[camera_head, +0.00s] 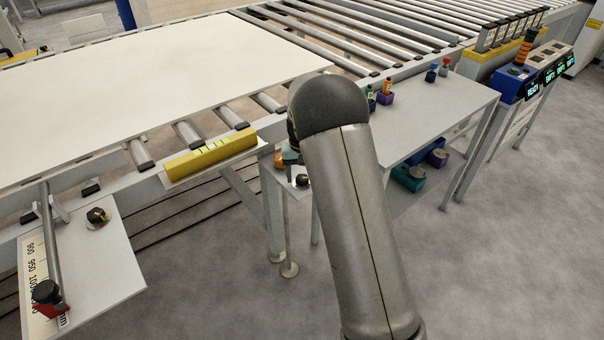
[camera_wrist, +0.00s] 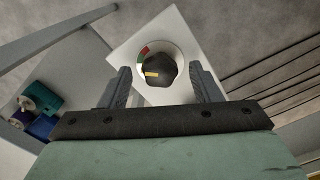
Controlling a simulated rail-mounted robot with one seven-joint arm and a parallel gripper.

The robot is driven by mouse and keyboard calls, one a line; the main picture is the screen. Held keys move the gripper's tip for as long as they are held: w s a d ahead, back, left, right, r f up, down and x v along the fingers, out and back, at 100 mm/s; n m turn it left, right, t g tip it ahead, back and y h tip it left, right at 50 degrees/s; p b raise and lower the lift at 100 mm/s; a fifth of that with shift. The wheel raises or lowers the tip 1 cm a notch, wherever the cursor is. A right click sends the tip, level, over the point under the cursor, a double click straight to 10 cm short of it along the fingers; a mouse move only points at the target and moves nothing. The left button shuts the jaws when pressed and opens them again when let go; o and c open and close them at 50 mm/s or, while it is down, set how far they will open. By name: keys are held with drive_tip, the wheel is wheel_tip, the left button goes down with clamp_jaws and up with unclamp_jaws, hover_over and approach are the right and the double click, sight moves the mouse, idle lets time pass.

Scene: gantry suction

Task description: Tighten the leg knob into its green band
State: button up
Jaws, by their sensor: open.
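The leg knob (camera_wrist: 158,70) is black with a yellow pointer mark and sits on a round white dial (camera_wrist: 178,52) on a small pale plate. The dial shows a red segment and a green band (camera_wrist: 140,61) at its left edge. The yellow mark lies at the knob's left side, a little below the green band. My gripper (camera_wrist: 163,84) is open, one finger on each side of the knob, with gaps showing between fingers and knob. In the head view my arm hides most of the gripper; a small black knob (camera_head: 302,181) shows just left of the arm.
A yellow level (camera_head: 210,157) lies along the conveyor edge. Another knob (camera_head: 97,215) sits on a plate at the left. A side table (camera_head: 440,105) with small bins stands right of my arm. Teal and purple bins (camera_head: 408,178) are below it. A large white panel (camera_head: 150,75) covers the rollers.

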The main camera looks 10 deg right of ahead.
sight(302, 177)
wheel_tip(302, 177, up, 17)
drive_tip(key=p, duration=0.1)
drive_tip(key=shift+r+p, duration=0.15)
drive_tip(key=shift+p, duration=0.15)
wheel_tip(302, 177, down, 18)
drive_tip(key=n, duration=0.2)
drive_tip(key=n+b, duration=0.1)
drive_tip(key=n, duration=0.1)
drive_tip(key=shift+r+n, duration=0.2)
drive_tip(key=shift+n, duration=0.1)
idle(0.3)
